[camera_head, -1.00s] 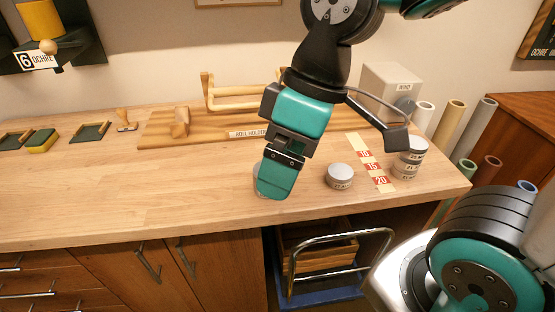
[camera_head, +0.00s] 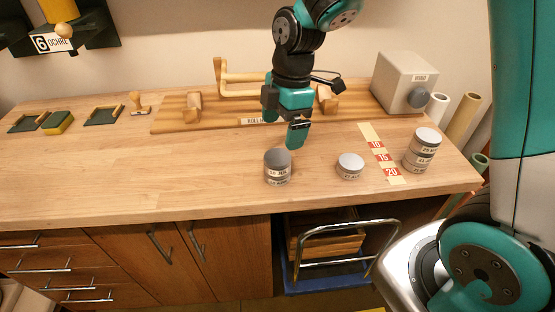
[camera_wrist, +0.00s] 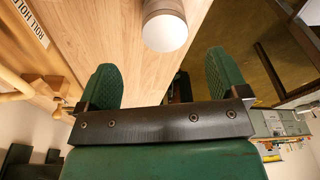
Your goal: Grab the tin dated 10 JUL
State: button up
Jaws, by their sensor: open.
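Round grey tins stand on the wooden worktop. A left stack of tins (camera_head: 278,167) has small labels, a single tin (camera_head: 350,166) stands to its right, and a taller stack (camera_head: 423,150) stands at the right end. The labels are too small to read surely, so I cannot tell which tin is dated 10 JUL. My gripper (camera_head: 296,136) is open and empty, behind and above the left stack, apart from it. In the wrist view my gripper (camera_wrist: 165,85) shows its two green fingers spread, with a tin (camera_wrist: 165,32) beyond them.
A strip with red marks 10, 15 and 20 (camera_head: 378,150) lies between the single tin and the right stack. A wooden roll holder (camera_head: 225,118) and a grey box with a knob (camera_head: 400,82) stand behind. The worktop's left front is clear.

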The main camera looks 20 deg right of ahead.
aim_at(278, 157)
jog(key=f, duration=0.2)
jog(key=shift+a+f, duration=0.25)
jog(key=shift+f, duration=0.15)
jog(key=f, duration=0.3)
jog(key=a+f+p, duration=0.1)
jog(key=f, duration=0.1)
jog(key=shift+s+f, duration=0.1)
jog(key=shift+s, duration=0.25)
jog(key=c, duration=1)
